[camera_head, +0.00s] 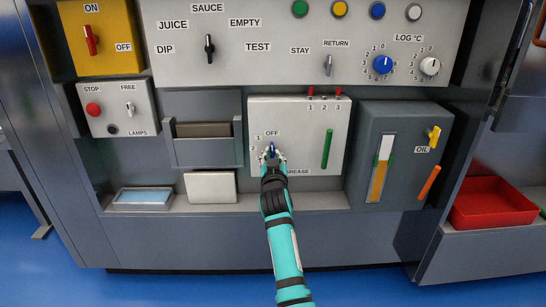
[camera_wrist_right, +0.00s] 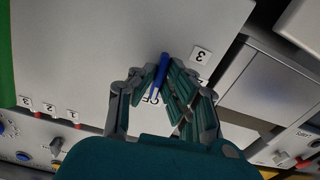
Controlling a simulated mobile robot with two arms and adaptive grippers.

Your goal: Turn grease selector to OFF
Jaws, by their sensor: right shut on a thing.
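The grease selector is a blue lever knob (camera_head: 271,148) on the pale grease panel (camera_head: 305,125) in the head view. The word OFF stands just above it, with 1 and 2 to its upper left. My right gripper (camera_head: 272,157) is shut around the knob and hides its lower part. In the right wrist view the blue lever (camera_wrist_right: 160,70) lies between the fingers (camera_wrist_right: 161,84). One end is close to the partly covered OFF label, and the 3 label is to its right. The exact pointing direction is hard to tell. My left gripper is out of view.
A green slider (camera_head: 327,149) and several small red-tipped switches (camera_head: 324,97) are on the same panel. The dark oil box (camera_head: 408,140) stands out to the right. A grey holder (camera_head: 206,151) is to the left. A red tray (camera_head: 492,204) is far right.

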